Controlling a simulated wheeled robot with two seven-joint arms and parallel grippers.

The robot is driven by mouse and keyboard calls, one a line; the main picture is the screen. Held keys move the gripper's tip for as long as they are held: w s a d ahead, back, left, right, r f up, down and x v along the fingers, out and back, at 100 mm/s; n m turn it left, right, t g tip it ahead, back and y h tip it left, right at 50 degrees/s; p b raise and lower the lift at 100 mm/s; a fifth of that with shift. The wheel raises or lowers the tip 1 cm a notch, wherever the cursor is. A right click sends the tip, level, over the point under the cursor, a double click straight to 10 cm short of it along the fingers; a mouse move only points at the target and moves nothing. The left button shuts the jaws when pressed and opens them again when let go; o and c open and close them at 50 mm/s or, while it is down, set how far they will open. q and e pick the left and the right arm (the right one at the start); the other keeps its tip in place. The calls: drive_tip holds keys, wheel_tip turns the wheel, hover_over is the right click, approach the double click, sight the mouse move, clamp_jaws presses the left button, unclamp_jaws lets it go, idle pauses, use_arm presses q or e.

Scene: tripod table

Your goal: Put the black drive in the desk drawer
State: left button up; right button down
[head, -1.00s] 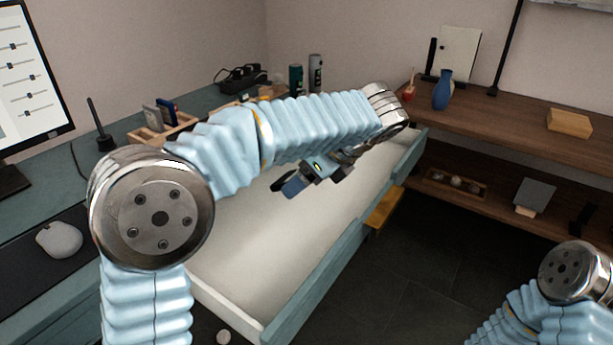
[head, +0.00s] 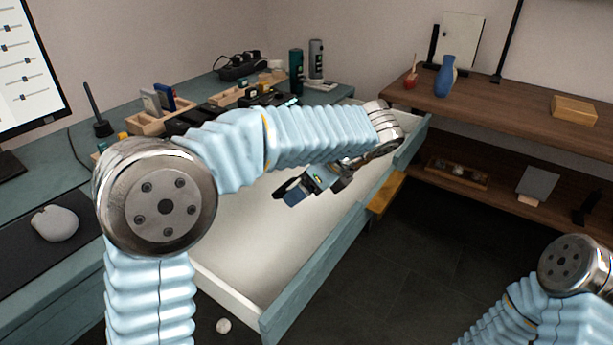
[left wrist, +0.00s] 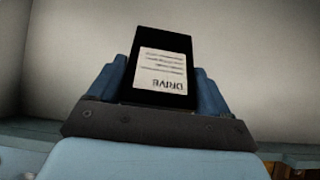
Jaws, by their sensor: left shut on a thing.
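The black drive (left wrist: 165,50) with a white label reading "DRIVE" is between the blue fingers of my left gripper (left wrist: 160,85) in the left wrist view. In the head view my left gripper (head: 297,190) is shut on the drive, over the inside of the open desk drawer. The drive is a small dark shape there, partly hidden by the fingers. The drawer (head: 315,275) is pulled out, with a teal front and a pale, empty-looking floor (head: 240,235). My left forearm covers part of its far side. My right gripper is out of view.
The teal desk carries a mouse (head: 57,223), a wooden organizer (head: 155,122), a teal canister (head: 296,72) and a grey canister (head: 316,60). A brown shelf (head: 500,100) with a blue vase (head: 444,77) stands right.

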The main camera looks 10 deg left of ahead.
use_arm(q)
drive_tip(key=shift+f+b, duration=1.1)
drive_tip(key=shift+f, duration=1.95)
drive_tip(key=o, duration=1.1)
